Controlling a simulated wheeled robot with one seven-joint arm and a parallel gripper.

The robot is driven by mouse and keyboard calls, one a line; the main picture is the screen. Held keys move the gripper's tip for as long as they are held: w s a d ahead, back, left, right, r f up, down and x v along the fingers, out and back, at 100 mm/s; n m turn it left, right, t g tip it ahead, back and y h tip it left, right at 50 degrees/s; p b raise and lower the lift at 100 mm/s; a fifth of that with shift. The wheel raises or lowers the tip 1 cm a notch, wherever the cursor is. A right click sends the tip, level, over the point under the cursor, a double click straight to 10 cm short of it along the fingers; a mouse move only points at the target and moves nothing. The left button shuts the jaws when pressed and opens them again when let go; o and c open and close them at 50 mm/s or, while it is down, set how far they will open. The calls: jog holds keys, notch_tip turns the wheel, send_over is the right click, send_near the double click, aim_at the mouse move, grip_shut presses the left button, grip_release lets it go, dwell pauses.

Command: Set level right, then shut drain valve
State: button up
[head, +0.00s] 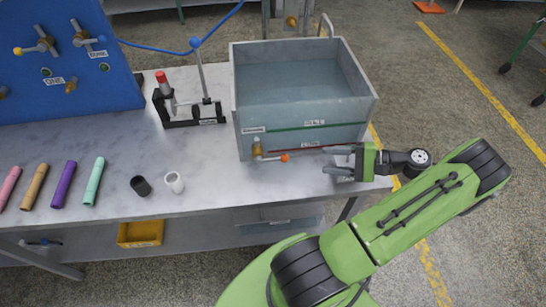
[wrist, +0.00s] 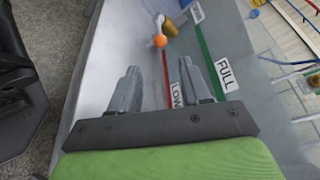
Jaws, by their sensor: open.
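A grey open-topped tank (head: 242,100) on the bench holds water (head: 305,97). Its front has a green line marked FULL (wrist: 225,73) above a red line marked LOW (wrist: 177,95). I cannot tell the water's height against these lines. The brass drain valve (head: 257,147) is low on the tank's front left. Its lever points sideways to the right, ending in an orange knob (head: 284,157). In the wrist view the orange knob (wrist: 160,41) lies beyond my fingertips. My gripper (head: 328,160) is open and empty, right of the knob and apart from it.
A hand pump with a red cap (head: 161,77) stands left of the tank. Coloured tubes (head: 64,184) and two small cups (head: 174,182) lie on the bench front. A blue panel (head: 70,60) with valves stands at left. Bench between cups and tank is clear.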

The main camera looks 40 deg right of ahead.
aim_at(280, 159)
jog(key=b+x, duration=0.2)
jog(key=x, duration=1.2)
jog(key=shift+w+a+f, duration=0.15)
jog(key=shift+w+a, duration=0.05)
grip_shut()
